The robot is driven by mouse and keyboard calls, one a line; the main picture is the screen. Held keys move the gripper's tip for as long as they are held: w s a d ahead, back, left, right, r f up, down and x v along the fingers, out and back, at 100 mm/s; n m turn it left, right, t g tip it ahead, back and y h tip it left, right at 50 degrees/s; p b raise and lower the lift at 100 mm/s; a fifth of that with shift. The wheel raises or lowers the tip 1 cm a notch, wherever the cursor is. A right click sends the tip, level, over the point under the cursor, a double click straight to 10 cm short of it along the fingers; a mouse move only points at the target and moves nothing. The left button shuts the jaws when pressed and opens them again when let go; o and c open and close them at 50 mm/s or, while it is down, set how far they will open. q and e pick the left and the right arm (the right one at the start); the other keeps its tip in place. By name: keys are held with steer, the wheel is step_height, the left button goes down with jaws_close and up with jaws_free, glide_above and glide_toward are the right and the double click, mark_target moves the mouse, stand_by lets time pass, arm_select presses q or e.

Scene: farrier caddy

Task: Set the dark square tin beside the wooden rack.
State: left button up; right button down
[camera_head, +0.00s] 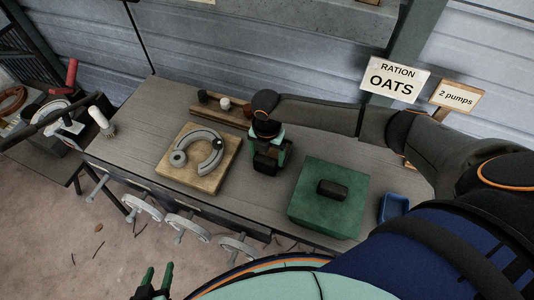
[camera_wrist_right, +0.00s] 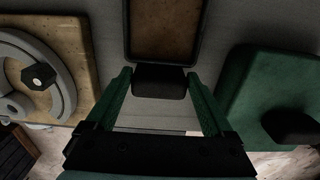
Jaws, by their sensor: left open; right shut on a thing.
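The dark square tin (camera_wrist_right: 128,32) has a dark rim and a brown face in the right wrist view. A dark block (camera_wrist_right: 160,84) at its near edge sits between the green fingers of my right gripper (camera_wrist_right: 160,78), which is shut on it. In the head view my right gripper (camera_head: 268,146) is above the middle of the bench and partly hides the tin (camera_head: 270,166). I cannot tell whether the tin touches the bench. The wooden rack (camera_head: 233,115) lies behind and left of it, holding small round items. My left gripper (camera_head: 156,282) is open and empty, low in front of the bench.
A wooden board (camera_head: 170,176) with a grey horseshoe shape lies left of the tin. A green box (camera_head: 305,205) with a dark handle stands to the right, and a blue tray (camera_head: 393,207) beyond it. A white-handled brush (camera_head: 102,122) is at the left end. Bare bench shows left of the rack.

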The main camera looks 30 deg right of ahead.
steer(key=shift+f+b, duration=0.3)
steer(key=shift+f, duration=0.2)
jaws_free()
stand_by(0.3)
step_height(320, 180, up, 13)
steer(key=shift+f+p, duration=0.2)
steer(key=shift+p, duration=0.1)
